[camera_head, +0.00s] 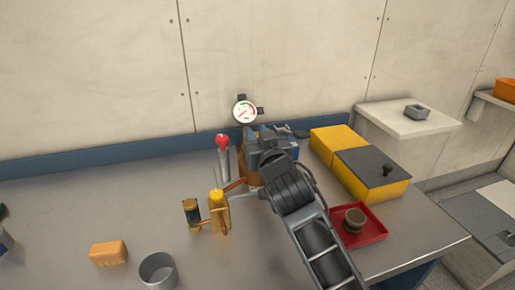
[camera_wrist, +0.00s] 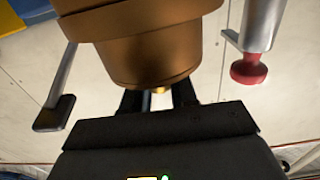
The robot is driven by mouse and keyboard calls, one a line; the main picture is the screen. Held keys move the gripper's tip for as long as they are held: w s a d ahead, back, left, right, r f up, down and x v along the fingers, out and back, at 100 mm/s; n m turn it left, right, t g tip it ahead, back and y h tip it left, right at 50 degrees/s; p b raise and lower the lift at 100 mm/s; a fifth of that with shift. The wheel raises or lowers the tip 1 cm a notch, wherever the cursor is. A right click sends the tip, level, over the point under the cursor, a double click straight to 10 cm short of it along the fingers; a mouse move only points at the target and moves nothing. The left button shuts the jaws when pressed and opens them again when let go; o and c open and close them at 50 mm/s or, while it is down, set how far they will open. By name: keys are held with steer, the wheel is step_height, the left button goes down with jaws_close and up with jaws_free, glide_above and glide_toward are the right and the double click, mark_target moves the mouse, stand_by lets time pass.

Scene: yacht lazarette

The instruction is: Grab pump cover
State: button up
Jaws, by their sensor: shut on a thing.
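The pump cover looks to be the bronze, stepped round part (camera_wrist: 150,50) that fills the top middle of the wrist view. In the head view, a bronze body (camera_head: 246,177) shows partly behind my gripper (camera_head: 268,148), at the back of the bench. My gripper also shows in the wrist view (camera_wrist: 158,98), its two dark fingers closed at the narrow end of the bronze part. A small bright spot shows between the fingers. The exact grip, and whether the cover is seated or free, are hidden.
A red-knobbed post (camera_head: 222,145) and a gauge (camera_head: 245,111) stand close by. A yellow filter piece with copper pipes (camera_head: 218,208) is in front. Yellow boxes (camera_head: 372,175) and a red tray (camera_head: 362,232) lie right. A grey cup (camera_head: 158,270) and orange block (camera_head: 108,253) are front left.

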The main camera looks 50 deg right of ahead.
jaws_close()
steer(key=shift+r, duration=0.1)
